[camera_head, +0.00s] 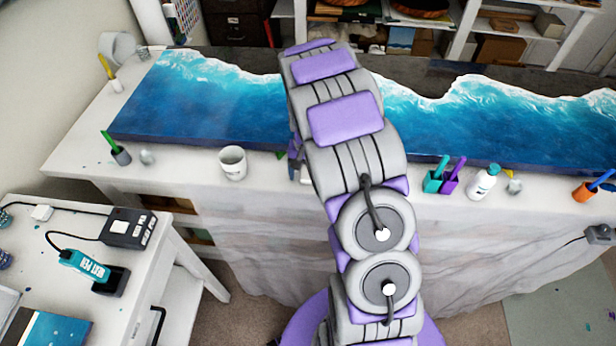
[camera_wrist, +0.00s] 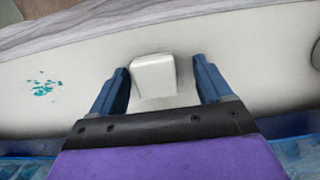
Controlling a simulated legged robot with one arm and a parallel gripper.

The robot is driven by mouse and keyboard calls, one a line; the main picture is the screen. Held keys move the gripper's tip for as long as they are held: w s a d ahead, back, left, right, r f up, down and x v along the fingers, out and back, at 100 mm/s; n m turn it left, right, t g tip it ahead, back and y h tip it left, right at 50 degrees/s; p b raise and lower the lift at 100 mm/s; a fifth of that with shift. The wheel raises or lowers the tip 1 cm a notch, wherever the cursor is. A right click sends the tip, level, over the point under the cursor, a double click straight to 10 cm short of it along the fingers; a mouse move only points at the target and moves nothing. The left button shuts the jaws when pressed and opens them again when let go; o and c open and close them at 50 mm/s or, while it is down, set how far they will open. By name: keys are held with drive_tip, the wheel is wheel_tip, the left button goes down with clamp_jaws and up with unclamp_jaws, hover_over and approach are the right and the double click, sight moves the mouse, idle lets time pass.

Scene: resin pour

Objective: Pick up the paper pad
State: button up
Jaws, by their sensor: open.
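A small white block, which looks like the paper pad (camera_wrist: 154,76), sits on the pale tabletop in the wrist view. My gripper (camera_wrist: 162,66) is open, with one blue finger on each side of the block. Gaps show between the block and both fingers, so the fingers are not pressed on it. In the head view my own arm hides most of the gripper and the spot around the pad at the table's front edge.
The blue wave resin panel (camera_head: 220,115) covers most of the table. A teal cup (camera_head: 433,182), a purple cup (camera_head: 449,185) and a white bottle (camera_head: 482,183) stand to the right. Teal paint specks mark the tabletop.

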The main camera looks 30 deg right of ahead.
drive_tip(key=shift+a, duration=0.25)
drive_tip(key=shift+c, duration=0.7)
drive_tip(key=shift+d, duration=0.95)
drive_tip(key=c, duration=0.5)
drive_tip(key=shift+d+f, duration=0.1)
drive_tip(key=shift+d, duration=0.05)
drive_tip(key=shift+c, duration=1.3)
drive_tip(key=shift+a, duration=0.25)
drive_tip(key=shift+c, duration=0.7)
drive_tip(key=shift+a, duration=0.7)
drive_tip(key=shift+c, duration=0.4)
drive_tip(key=shift+d+r, duration=0.55)
drive_tip(key=shift+r, duration=0.1)
drive_tip(key=r, duration=0.1)
drive_tip(key=r+p, duration=0.1)
drive_tip(key=shift+d+r, duration=0.2)
drive_tip(key=shift+r, duration=0.15)
drive_tip(key=s, duration=0.2)
drive_tip(key=s+a+p, duration=0.1)
drive_tip(key=s, duration=0.2)
drive_tip(key=shift+s+a+r, duration=0.15)
drive_tip(key=shift+s+r, duration=0.05)
drive_tip(key=s+p, duration=0.1)
drive_tip(key=s, duration=0.9)
drive_tip(key=shift+s+d+r, duration=0.3)
drive_tip(key=shift+d+r, duration=0.05)
drive_tip(key=shift+r, duration=0.05)
